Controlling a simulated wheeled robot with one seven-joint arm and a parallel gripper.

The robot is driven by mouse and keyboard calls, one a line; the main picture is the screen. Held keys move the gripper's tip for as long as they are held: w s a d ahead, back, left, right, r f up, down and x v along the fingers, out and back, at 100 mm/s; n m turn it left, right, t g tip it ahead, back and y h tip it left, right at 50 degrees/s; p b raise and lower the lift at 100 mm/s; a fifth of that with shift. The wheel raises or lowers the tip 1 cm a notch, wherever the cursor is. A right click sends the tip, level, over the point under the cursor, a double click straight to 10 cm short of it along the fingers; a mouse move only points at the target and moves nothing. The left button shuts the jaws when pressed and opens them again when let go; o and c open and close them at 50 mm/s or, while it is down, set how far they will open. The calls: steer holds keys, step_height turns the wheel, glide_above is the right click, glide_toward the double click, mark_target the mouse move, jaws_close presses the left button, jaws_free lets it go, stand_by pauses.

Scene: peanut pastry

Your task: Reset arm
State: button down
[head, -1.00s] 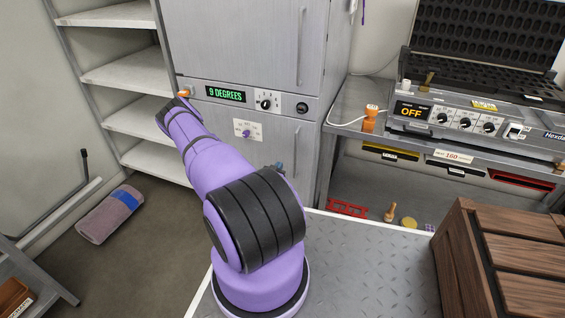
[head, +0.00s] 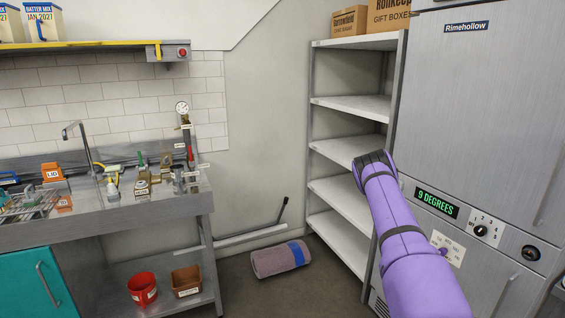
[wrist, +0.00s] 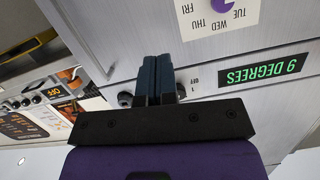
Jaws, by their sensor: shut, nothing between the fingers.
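My gripper (wrist: 158,80) shows in the wrist view with its two dark fingers together and nothing between them. It faces the grey cabinet front, which appears upside down there. The green "9 DEGREES" display (wrist: 265,70) is to its right, and a weekday dial card (wrist: 215,15) is above right. In the head view my purple arm reaches up from the bottom right across the grey cabinet (head: 470,110). The dark far end of the visible arm is in front of the shelf rack; my fingers cannot be made out there.
A white shelf rack (head: 358,106) with empty middle shelves stands left of the cabinet. A rolled towel (head: 281,260) lies on the floor. A steel counter (head: 110,225) with small tools is at left, with a red bucket (head: 142,289) below.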

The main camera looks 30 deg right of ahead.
steer(key=w+a+r+t+y, duration=0.2)
steer(key=w+a+r+y, duration=0.15)
steer(key=w+r, duration=0.7)
steer(key=w+a+r+n+t+y, duration=0.4)
steer(key=w+a+r+t+y, duration=0.1)
steer(key=w+a+r, duration=0.95)
steer(key=s+a+r+n+t+y, duration=0.1)
steer(key=s+a+r+n+y, duration=0.3)
steer(key=a+r, duration=0.85)
steer(key=s+a+r+n+y, duration=0.2)
steer(key=s+a+r+n, duration=0.35)
steer(key=a+r, duration=0.75)
steer(key=s+a+n+g, duration=0.1)
steer(key=s+a+n, duration=0.2)
steer(key=s+a, duration=0.3)
steer(key=s+a+r+n, duration=0.1)
steer(key=s+a+n, duration=0.2)
steer(key=s, duration=1.1)
steer(key=a+y, duration=0.1)
steer(key=a, duration=0.2)
steer(key=shift+s+g, duration=0.25)
steer(key=shift+g, duration=0.15)
steer(key=shift+n, duration=0.25)
